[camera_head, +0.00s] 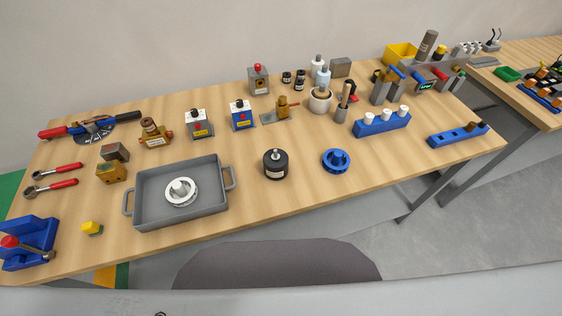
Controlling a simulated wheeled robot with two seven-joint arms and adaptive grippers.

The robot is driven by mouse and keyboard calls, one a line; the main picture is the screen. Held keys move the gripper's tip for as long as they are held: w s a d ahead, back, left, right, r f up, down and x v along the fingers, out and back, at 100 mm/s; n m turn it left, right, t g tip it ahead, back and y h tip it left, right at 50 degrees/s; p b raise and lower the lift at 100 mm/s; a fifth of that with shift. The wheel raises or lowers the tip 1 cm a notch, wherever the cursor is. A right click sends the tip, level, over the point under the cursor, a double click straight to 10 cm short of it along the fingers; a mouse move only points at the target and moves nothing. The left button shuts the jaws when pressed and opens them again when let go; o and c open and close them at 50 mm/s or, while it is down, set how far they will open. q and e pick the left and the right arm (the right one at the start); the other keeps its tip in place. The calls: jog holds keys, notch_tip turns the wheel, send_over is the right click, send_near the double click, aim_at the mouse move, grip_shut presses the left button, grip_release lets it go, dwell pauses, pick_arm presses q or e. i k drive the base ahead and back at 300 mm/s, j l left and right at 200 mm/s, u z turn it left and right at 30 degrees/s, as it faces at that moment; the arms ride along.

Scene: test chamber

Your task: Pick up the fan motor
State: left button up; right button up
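A short black cylinder with a small shaft on top, which looks like the fan motor (275,164), stands upright on the wooden table near its front middle. A blue finned wheel (336,161) lies just to its right, apart from it. A grey two-handled tray (153,217) stands to its left and holds a white wheel-like part (181,192). Neither of my grippers shows in the head view, and nothing touches the black cylinder.
Behind the cylinder stand boxes with red knobs (241,116), a brass valve part (283,107) and a white mortar (320,101). A blue rack with white pegs (381,122) is at right. Bare table surrounds the cylinder.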

aim_at(275, 160)
jog(key=k+l, duration=0.25)
jog(key=k, duration=0.15)
jog(key=k+l, duration=0.25)
jog(key=k, duration=0.2)
jog(key=k+l, duration=0.25)
jog(key=k, duration=0.15)
